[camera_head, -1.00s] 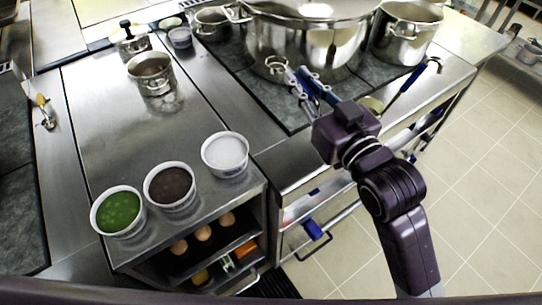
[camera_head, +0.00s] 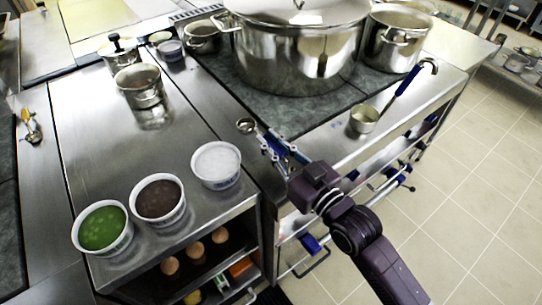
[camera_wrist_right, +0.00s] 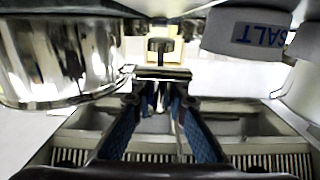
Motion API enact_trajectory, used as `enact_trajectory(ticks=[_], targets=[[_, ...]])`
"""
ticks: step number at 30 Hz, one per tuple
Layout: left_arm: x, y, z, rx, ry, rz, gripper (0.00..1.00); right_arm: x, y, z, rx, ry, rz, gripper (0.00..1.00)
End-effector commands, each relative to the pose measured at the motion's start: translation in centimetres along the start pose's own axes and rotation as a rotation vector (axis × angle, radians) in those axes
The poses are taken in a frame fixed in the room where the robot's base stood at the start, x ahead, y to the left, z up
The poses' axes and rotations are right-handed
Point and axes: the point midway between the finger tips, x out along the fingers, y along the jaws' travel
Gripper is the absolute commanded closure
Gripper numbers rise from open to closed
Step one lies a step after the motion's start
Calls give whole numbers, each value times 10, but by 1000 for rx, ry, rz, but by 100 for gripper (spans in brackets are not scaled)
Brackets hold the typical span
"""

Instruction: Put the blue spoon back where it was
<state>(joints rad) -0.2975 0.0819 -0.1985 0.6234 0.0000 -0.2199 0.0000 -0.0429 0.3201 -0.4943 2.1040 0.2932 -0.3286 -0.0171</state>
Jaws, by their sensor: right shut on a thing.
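My right gripper (camera_head: 277,148) is over the steel counter, near the front edge of the dark stove top. It is shut on a spoon, the blue spoon as far as I can tell. The spoon's round metal bowl (camera_head: 246,126) sticks out past the fingertips to the upper left. Its handle is mostly hidden by the fingers. In the right wrist view the gripper (camera_wrist_right: 160,100) shows two blue-padded fingers with something dark and blue between them. I cannot tell whether the spoon touches the counter. My left gripper is not in view.
A blue-handled ladle (camera_head: 364,119) lies at the right counter edge. A large stockpot (camera_head: 295,60) stands behind. Tubs of white (camera_head: 217,165), brown (camera_head: 158,200) and green (camera_head: 102,229) contents stand at front left. A small pot (camera_head: 140,88) and a yellow-handled utensil (camera_head: 33,128) are farther left.

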Motion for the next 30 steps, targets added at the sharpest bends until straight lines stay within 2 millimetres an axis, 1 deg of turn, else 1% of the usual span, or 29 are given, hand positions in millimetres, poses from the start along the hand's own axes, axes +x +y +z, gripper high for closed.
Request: enact_trajectory(ticks=[3, 7, 10, 12, 20, 23, 24, 28, 30], targets=[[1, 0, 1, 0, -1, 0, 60, 0, 0, 9, 1, 0, 0, 100], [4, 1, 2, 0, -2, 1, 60, 0, 0, 31, 0, -3, 1, 100], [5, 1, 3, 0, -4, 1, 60, 0, 0, 42, -1, -1, 1, 100], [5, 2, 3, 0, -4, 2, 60, 0, 0, 46, -1, 0, 0, 100], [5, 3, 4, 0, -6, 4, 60, 0, 0, 46, -1, 2, 1, 100], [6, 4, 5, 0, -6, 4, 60, 0, 0, 50, -1, 1, 1, 100], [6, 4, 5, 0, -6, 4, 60, 0, 0, 49, -1, 1, 1, 83], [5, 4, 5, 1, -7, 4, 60, 0, 0, 49, -1, 1, 1, 69], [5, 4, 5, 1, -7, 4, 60, 0, 0, 49, -1, 1, 1, 69]])
